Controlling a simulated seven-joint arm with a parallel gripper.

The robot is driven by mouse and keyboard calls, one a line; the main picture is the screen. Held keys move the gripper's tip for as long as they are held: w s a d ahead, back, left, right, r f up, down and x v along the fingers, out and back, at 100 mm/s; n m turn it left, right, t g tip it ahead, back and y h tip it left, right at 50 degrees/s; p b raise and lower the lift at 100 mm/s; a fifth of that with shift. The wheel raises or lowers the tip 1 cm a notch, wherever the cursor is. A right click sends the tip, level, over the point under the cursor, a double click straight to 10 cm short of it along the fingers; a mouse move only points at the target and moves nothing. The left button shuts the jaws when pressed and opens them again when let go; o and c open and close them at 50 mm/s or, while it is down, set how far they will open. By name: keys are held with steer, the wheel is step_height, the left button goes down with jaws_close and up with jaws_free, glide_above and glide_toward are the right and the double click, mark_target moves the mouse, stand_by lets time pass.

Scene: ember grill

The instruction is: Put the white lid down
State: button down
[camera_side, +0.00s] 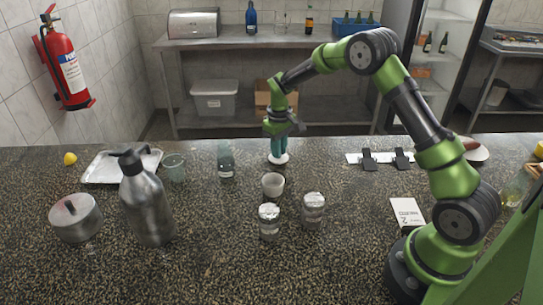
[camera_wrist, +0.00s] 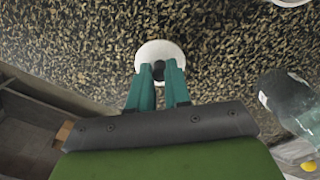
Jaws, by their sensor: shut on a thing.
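The white lid (camera_wrist: 150,50) is a small round disc with a dark knob at its middle. My gripper (camera_wrist: 159,72) is shut on that knob with its teal fingers. In the side view my gripper (camera_side: 278,150) points straight down at the far part of the counter, with the white lid (camera_side: 279,160) level under its fingertips. The lid is at or just above the counter top; I cannot tell if it touches.
A clear bottle (camera_side: 225,160) stands just left of my gripper; it also shows in the wrist view (camera_wrist: 288,100). Two foil-topped jars (camera_side: 269,222) (camera_side: 313,208), a steel bottle (camera_side: 147,205), a pot (camera_side: 75,217) and a tray (camera_side: 105,168) stand around.

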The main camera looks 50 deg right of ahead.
steer(key=c, duration=1.1)
jaws_free()
steer(key=shift+f, duration=0.15)
steer(key=s+a+r+t, duration=0.1)
steer(key=s+a+r, duration=0.1)
steer(key=r, duration=0.7)
steer(key=s+a+r+t, duration=0.1)
steer(key=s+a+r, duration=0.1)
steer(key=r, duration=0.8)
steer(key=s+a+r+m+t, duration=0.1)
steer(key=s+a, duration=0.2)
steer(key=s, duration=0.4)
steer(key=s+a+r+m+t+y, duration=0.1)
steer(key=s+a+t, duration=0.1)
steer(key=s, duration=0.6)
steer(key=s+a+r+m+t+y, duration=0.1)
steer(key=s+a+r+m+t, duration=0.1)
steer(key=s+a, duration=0.2)
steer(key=shift+s+a, duration=0.15)
steer(key=shift+s, duration=0.7)
steer(key=shift+s+a, duration=0.15)
steer(key=shift+s, duration=0.65)
